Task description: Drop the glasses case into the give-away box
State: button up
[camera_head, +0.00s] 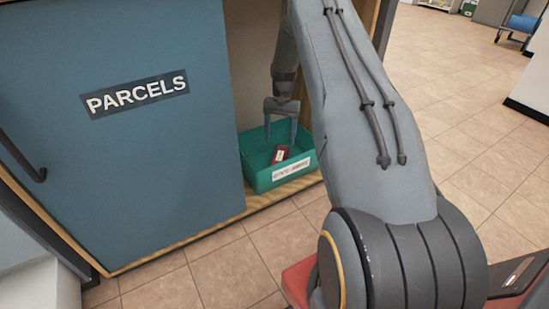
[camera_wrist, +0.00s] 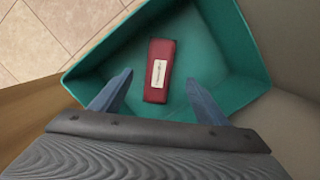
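The give-away box (camera_head: 263,180) is a green open bin with a white label on its front. It stands on the wooden floor of the cabinet, to the right of the blue door. The glasses case (camera_head: 280,155) is dark red with a white label and lies inside the box. In the wrist view the case (camera_wrist: 160,70) rests on the floor of the box (camera_wrist: 225,30). My gripper (camera_head: 281,132) is above the box, pointing down. Its two fingers (camera_wrist: 158,92) are spread wide on either side of the case, apart from it, with nothing held.
A blue sliding door (camera_head: 130,120) marked PARCELS covers the left of the cabinet. The cabinet's wooden side panel stands close right of the box. The tiled floor (camera_head: 460,140) is open to the right, with a blue cart (camera_head: 522,24) far back.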

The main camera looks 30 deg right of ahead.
jog(key=shift+r, duration=0.1)
notch_tip(320, 180, up, 8)
jog(key=p, duration=0.3)
jog(key=shift+w+d+f, duration=0.25)
jog(key=shift+w+d, duration=0.15)
